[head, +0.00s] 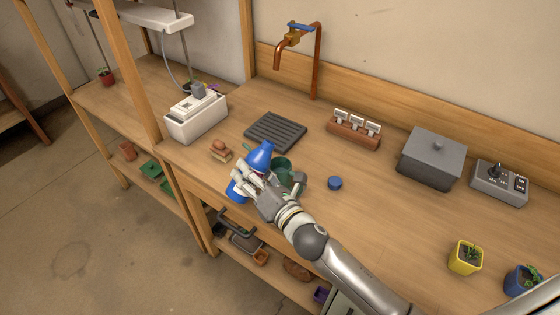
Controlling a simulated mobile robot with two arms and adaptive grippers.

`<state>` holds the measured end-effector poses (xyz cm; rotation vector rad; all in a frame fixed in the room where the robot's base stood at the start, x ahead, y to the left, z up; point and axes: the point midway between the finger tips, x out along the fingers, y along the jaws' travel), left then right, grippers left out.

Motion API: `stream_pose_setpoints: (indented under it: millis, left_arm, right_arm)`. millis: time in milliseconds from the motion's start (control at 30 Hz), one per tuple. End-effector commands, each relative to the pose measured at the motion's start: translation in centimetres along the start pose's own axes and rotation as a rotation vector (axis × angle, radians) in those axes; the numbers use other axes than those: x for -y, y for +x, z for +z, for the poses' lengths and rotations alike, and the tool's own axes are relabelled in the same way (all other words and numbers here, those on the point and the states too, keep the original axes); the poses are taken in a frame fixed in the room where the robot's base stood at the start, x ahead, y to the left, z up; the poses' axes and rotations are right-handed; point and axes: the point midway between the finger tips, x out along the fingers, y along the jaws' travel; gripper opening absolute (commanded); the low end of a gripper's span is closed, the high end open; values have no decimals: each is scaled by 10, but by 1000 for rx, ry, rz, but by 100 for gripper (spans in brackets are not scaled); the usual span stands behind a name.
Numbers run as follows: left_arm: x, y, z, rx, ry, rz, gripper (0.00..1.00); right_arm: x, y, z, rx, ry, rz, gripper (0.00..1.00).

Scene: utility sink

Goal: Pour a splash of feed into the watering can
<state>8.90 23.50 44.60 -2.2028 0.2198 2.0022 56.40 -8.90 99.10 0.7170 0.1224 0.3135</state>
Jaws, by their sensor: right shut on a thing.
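My right gripper (261,189) is shut on a blue bottle (260,156) at the front edge of the bench. The bottle appears tilted, its lower blue part showing left of the fingers and its middle hidden by them. A dark green watering can (283,167) stands right behind the bottle and gripper, partly hidden by them. I cannot tell whether the bottle touches the can or whether anything flows. A round blue cap (335,183) lies on the bench to the right. My left gripper is not in view.
A slatted dark tray (275,131) lies behind the can. A copper tap (297,42) stands at the back. A white box (196,117), small brown blocks (220,151), a labelled wooden rack (353,129), a grey lidded bin (431,158) and a control box (499,182) surround the clear bench middle.

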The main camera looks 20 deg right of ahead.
Motion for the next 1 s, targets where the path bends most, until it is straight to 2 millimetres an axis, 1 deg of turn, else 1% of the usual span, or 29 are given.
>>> stream_pose_setpoints:
  millis: [33,200,333,1000]
  left_arm:
    - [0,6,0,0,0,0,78]
    - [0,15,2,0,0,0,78]
    - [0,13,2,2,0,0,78]
    - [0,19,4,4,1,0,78]
  right_arm:
    - [2,0,-3,4,26,4,19]
    - [5,0,-10,3,103,5,19]
    - [3,0,-9,3,110,5,19]
    - [5,0,-14,3,150,5,19]
